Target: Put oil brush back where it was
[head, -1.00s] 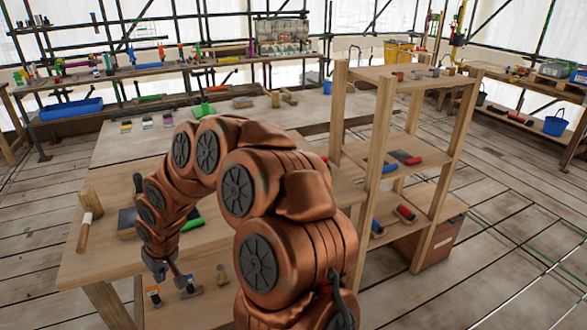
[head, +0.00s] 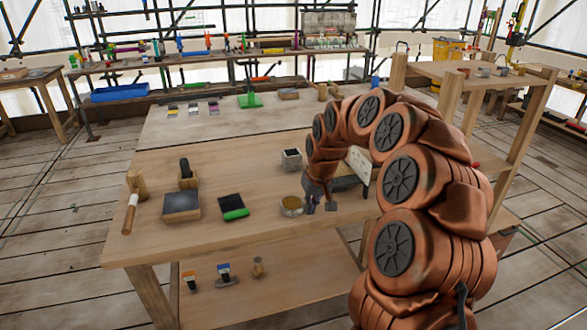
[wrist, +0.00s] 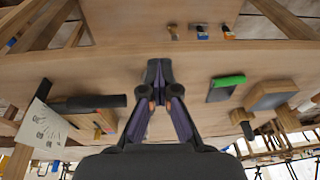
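Several small tools stand on the low shelf under the workbench (head: 150,240). I cannot tell which one is the oil brush. My gripper (wrist: 159,72) points down over the bench, with its fingertips close together and nothing seen between them.
A wooden rack (head: 448,100) stands to the right. The bench's middle is fairly clear.

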